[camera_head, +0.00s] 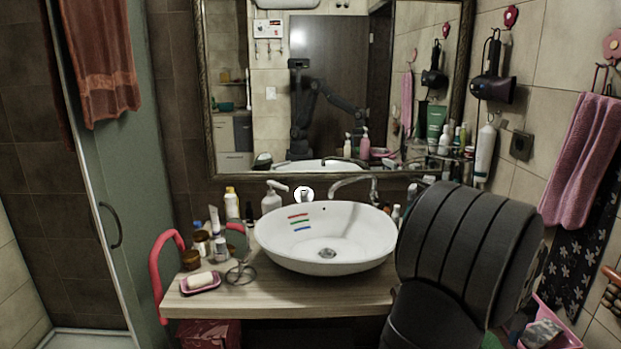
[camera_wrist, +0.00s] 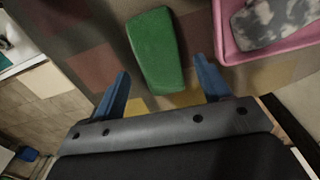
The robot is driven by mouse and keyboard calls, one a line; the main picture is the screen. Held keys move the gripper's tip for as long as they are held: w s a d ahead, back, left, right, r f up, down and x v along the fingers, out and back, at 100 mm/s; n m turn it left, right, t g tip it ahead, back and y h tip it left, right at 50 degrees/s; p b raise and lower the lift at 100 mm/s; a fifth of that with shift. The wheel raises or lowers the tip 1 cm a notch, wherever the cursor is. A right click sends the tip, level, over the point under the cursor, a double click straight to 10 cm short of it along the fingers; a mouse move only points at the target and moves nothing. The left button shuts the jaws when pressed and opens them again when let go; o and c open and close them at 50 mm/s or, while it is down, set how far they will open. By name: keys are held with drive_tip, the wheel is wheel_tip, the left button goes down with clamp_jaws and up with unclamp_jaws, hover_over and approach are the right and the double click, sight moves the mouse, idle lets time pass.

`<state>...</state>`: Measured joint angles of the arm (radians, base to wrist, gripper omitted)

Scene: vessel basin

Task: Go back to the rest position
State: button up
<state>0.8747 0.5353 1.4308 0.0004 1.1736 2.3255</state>
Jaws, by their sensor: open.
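My gripper (camera_wrist: 160,90) shows in the wrist view with its two blue fingers spread apart. It is open, with nothing held between the fingers. A green block-like object (camera_wrist: 156,50) lies beyond the fingertips, apart from them as far as I can tell. In the head view, my dark arm covers the right part of the counter, and the gripper itself is hidden there.
A white basin (camera_head: 345,243) sits on the wooden counter (camera_head: 280,301). A soap dish (camera_head: 200,288), bottles and jars stand at its left. A pink tub (camera_wrist: 229,48) holding a grey patterned item is at lower right. A pink towel (camera_head: 580,160) hangs on the right wall.

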wheel_tip(320, 180, up, 9)
wheel_tip(320, 180, down, 12)
drive_tip(key=shift+f, duration=0.1)
drive_tip(key=r, duration=0.5)
drive_tip(key=shift+s+d+r, duration=0.1)
drive_tip(key=shift+s+r, duration=0.05)
drive_tip(key=shift+s, duration=0.2)
drive_tip(key=s+d+r, duration=0.2)
drive_tip(key=s+r, duration=0.5)
drive_tip(key=s, duration=0.4)
drive_tip(key=a+n, duration=0.1)
drive_tip(key=n, duration=0.6)
drive_tip(key=a+n, duration=0.2)
drive_tip(key=n, duration=0.5)
drive_tip(key=w+a+n, duration=0.1)
drive_tip(key=n, duration=0.7)
drive_tip(key=shift+w+a+f, duration=0.1)
drive_tip(key=shift+a+f, duration=0.25)
drive_tip(key=shift+a, duration=0.05)
